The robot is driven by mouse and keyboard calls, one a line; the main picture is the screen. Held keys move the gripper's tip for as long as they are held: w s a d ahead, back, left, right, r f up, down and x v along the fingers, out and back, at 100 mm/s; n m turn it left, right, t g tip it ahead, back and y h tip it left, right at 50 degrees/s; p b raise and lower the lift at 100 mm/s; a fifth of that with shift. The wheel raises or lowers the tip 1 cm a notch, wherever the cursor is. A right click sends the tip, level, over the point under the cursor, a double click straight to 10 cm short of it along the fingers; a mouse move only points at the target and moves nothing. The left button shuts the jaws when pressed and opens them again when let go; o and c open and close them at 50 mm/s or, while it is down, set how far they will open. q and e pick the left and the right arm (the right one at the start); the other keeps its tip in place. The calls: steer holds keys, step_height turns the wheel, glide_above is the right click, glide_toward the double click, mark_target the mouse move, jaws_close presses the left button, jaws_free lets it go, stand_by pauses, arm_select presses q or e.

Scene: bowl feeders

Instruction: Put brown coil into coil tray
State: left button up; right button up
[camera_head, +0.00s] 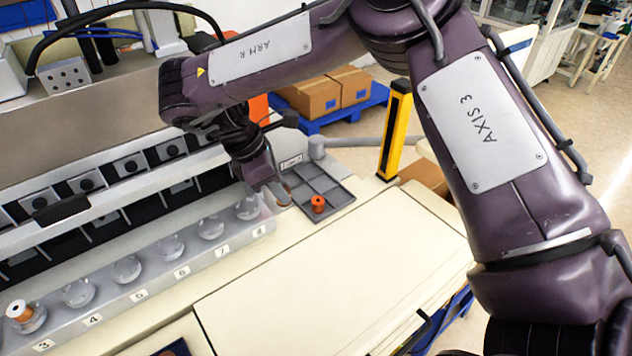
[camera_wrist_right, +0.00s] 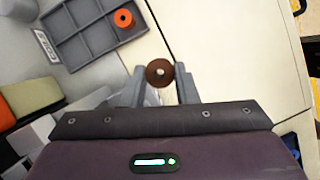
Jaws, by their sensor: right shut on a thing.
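The brown coil (camera_wrist_right: 160,72) shows end-on between the two fingers of my right gripper (camera_wrist_right: 161,84) in the right wrist view, and the gripper is shut on it. In the head view my right gripper (camera_head: 275,193) is beside the left edge of the coil tray, near the end of the numbered row. The grey coil tray (camera_head: 299,181) has several compartments and also shows at upper left in the right wrist view (camera_wrist_right: 72,47). An orange coil (camera_head: 318,204) stands in its near right compartment; the other compartments that I see are empty. My left gripper is out of view.
A row of numbered clear bowls (camera_head: 127,269) runs left of the tray. A copper-orange coil (camera_head: 20,312) sits at number 3. The pale cabinet top (camera_head: 330,270) in front is clear. A yellow post (camera_head: 395,130) stands right of the tray.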

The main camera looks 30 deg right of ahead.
steer(key=w+d+r+n+t+y+p, duration=0.25)
steer(key=w+d+r+n, duration=0.2)
steer(key=d+n, duration=0.45)
steer(key=w+d+r+n+t+y+p, duration=0.1)
steer(key=w+d+r+n+t+p, duration=0.25)
steer(key=d+n, duration=0.55)
steer(key=n+b, duration=0.1)
steer(key=b, duration=0.8)
glide_toward(321, 181)
steer(key=shift+w+d+r, duration=0.1)
steer(key=shift+w+r, duration=0.1)
steer(key=shift+w, duration=0.25)
steer(key=shift+w+d+r, duration=0.1)
steer(key=shift+w+r, duration=0.1)
steer(key=shift+w, duration=0.25)
steer(key=shift+f+p, duration=0.15)
steer(key=shift+p, duration=0.4)
step_height(321, 181, down, 4)
steer(key=shift+r+p, duration=0.1)
steer(key=shift+p, duration=0.4)
steer(key=shift+f, duration=0.6)
